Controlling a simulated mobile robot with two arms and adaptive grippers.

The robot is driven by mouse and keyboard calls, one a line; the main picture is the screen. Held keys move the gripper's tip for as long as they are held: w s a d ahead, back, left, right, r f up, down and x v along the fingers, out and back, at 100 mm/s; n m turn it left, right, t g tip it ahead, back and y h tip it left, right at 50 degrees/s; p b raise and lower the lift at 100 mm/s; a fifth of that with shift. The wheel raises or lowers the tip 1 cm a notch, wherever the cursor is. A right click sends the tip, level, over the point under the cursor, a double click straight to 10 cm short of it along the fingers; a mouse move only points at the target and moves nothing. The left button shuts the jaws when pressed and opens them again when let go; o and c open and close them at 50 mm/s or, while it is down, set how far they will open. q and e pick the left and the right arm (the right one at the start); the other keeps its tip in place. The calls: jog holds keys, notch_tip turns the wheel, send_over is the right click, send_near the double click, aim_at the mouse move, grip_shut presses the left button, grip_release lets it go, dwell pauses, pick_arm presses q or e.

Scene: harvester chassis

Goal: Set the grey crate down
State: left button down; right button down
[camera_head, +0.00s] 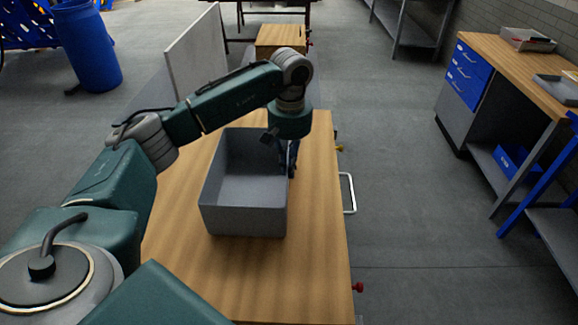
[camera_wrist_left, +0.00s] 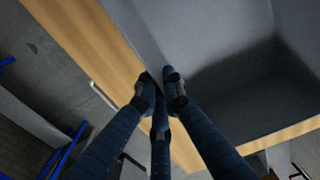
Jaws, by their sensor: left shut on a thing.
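The grey crate (camera_head: 245,221) is an open, empty box over the wooden top (camera_head: 317,230) in the head view. I cannot tell whether its base touches the wood. My left gripper (camera_head: 290,165) points down at the crate's right wall and is shut on it. In the left wrist view, the blue-black fingers (camera_wrist_left: 160,90) close on the rim of the grey crate (camera_wrist_left: 225,45), with its inside to the right. My right gripper is not in view.
Bare wood lies in front of the crate and along its right. A white board (camera_head: 195,55) stands behind it. A white handle (camera_head: 348,193) and a red knob (camera_head: 357,287) stick out at the right edge. A workbench (camera_head: 505,60) stands farther right across clear floor.

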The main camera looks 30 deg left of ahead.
pick_arm(q)
jog(key=shift+f, duration=0.35)
jog(key=c, duration=2.3)
grip_release()
jog(key=shift+f, duration=0.2)
jog(key=o, duration=0.4)
